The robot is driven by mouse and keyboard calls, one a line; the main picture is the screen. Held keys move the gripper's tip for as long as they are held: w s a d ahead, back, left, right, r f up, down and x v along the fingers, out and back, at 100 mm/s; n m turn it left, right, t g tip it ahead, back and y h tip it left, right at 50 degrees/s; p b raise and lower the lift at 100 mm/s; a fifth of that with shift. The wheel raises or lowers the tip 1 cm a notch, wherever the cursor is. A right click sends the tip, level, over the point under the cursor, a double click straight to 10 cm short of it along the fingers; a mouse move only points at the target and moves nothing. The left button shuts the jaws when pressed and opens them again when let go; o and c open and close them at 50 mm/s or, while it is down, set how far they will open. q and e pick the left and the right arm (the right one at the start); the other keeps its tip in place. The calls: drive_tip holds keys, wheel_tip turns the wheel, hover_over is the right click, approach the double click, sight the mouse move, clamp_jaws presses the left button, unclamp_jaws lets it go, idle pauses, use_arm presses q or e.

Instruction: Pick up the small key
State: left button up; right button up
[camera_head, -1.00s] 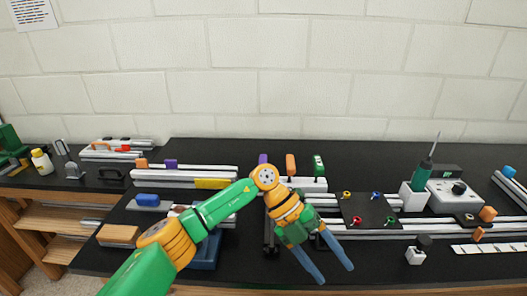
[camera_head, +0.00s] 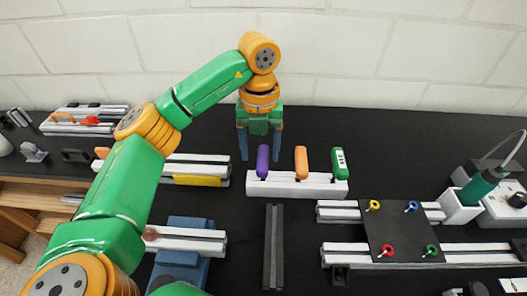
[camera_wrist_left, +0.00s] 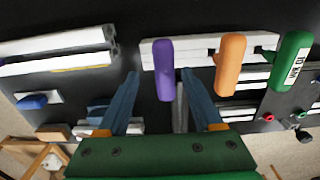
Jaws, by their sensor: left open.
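Three keys with coloured handles stand upright in a row in a white holder (camera_head: 300,190): a purple one (camera_head: 263,160), an orange one (camera_head: 301,162) and a green one with a white label (camera_head: 339,163). I cannot tell by size which is the small key. My left gripper (camera_head: 260,148) is open and empty, pointing down close to the purple handle. In the left wrist view, the purple handle (camera_wrist_left: 164,68) appears between and just beyond the spread fingertips (camera_wrist_left: 160,80). The orange (camera_wrist_left: 230,64) and green (camera_wrist_left: 291,62) handles are to its right. My right gripper is not in view.
Aluminium rails (camera_head: 195,165) lie left of the holder and a dark bar (camera_head: 273,245) lies in front. A black plate with coloured rings (camera_head: 400,240) sits on rails at the right. A teal tool (camera_head: 478,187) stands in a white block. The wall is behind the table.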

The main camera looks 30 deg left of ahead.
use_arm(q)
drive_tip(key=f, duration=0.1)
drive_tip(key=f+p, duration=0.1)
drive_tip(key=f, duration=0.1)
drive_tip(key=f+p, duration=0.1)
drive_tip(key=f, duration=0.1)
drive_tip(key=shift+d+f, duration=0.2)
drive_tip(key=shift+d, duration=0.15)
drive_tip(key=shift+w+a+f, duration=0.1)
drive_tip(key=shift+w+f, duration=0.05)
drive_tip(key=shift+f, duration=0.05)
drive_tip(key=c, duration=0.9)
clamp_jaws()
